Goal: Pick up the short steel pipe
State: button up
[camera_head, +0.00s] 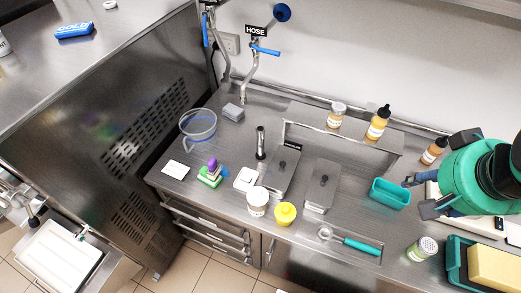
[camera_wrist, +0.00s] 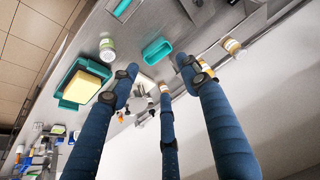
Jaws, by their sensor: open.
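The short steel pipe appears to be the dark, shiny upright cylinder (camera_head: 260,143) on the steel counter, left of the lidded steel wells. My gripper (camera_head: 418,195) is at the right of the head view, far to the right of the pipe, beside a teal container. In the wrist view my gripper (camera_wrist: 158,75) has blue jointed fingers spread apart with nothing held between them. I cannot make out the pipe in the wrist view.
Near the pipe are a clear round container (camera_head: 198,124), a white jar (camera_head: 257,202), a yellow lidded pot (camera_head: 285,213) and a tap (camera_head: 246,80). The teal container (camera_head: 390,194), a teal-handled tool (camera_head: 350,242) and bottles (camera_head: 377,122) lie nearer my gripper.

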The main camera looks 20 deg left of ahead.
jog(key=w+a+r+g+p, duration=0.1)
jog(key=w+a+r+p, duration=0.15)
jog(key=w+a, duration=0.75)
jog(key=g+p, duration=0.4)
jog(key=p, duration=0.5)
send_over(261, 129)
notch_tip(261, 129, down, 22)
jog(key=shift+d+r, duration=0.15)
jog(key=shift+r, duration=0.1)
jog(key=shift+f, duration=0.2)
jog(key=shift+f, duration=0.1)
jog(key=shift+f, duration=4.2)
